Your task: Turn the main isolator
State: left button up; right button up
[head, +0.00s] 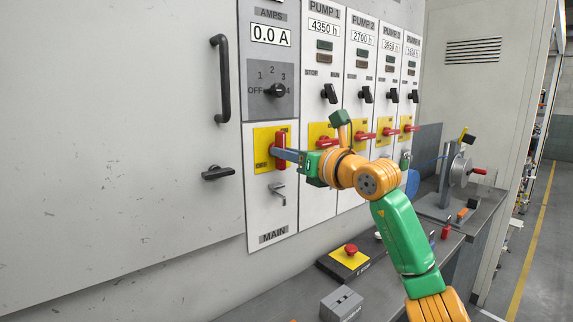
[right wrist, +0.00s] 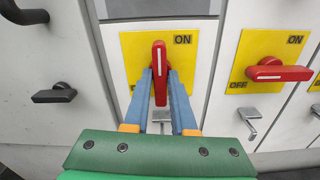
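The main isolator is a red handle (head: 281,150) on a yellow plate (head: 263,138) in the panel marked MAIN. The handle stands upright, and it also shows in the right wrist view (right wrist: 160,62). The plate (right wrist: 133,48) reads ON at upper right; the label at lower left is mostly hidden. My right gripper (head: 286,155) has its blue fingers on either side of the handle, seemingly touching it, so it looks shut on it; the fingers also show in the right wrist view (right wrist: 160,84). My left gripper is not in view.
Below the plate is a metal hasp (head: 278,193). Pump panels with red handles (head: 327,142) stand close on the right. A door handle (head: 222,78) and a black latch (head: 217,172) are on the left. An emergency stop box (head: 345,262) lies on the bench below.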

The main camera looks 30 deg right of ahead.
jog(key=o, duration=0.4)
jog(key=shift+s, duration=0.25)
jog(key=shift+s+d+b, duration=0.1)
jog(key=shift+s+b, duration=0.5)
jog(key=shift+s, duration=0.2)
